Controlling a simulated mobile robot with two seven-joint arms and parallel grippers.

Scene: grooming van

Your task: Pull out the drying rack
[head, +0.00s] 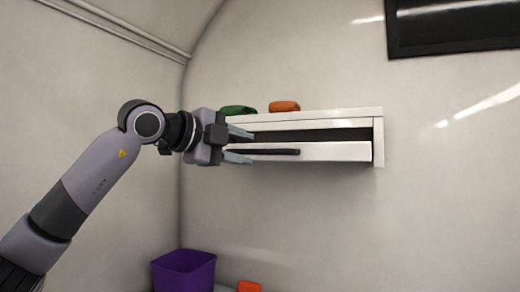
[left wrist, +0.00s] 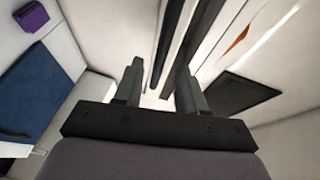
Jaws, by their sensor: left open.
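The drying rack looks like a white drawer front (head: 335,152) in a white wall cabinet (head: 379,145). A dark gap shows above the front. A black bar handle (head: 280,152) runs along it. My left gripper (head: 238,145) is open at the left end of the handle, its fingers one above the other. In the left wrist view a dark bar, likely the handle (left wrist: 166,45), lies between and ahead of the open fingers (left wrist: 157,88). I cannot tell whether the fingers touch it. My right gripper is not in view.
A green item (head: 238,110) and an orange item (head: 284,106) lie on top of the cabinet. A purple bin (head: 183,272) stands below, with a small orange object (head: 248,286) beside it. A dark panel (head: 455,28) is on the wall at upper right. The space right of the cabinet is clear.

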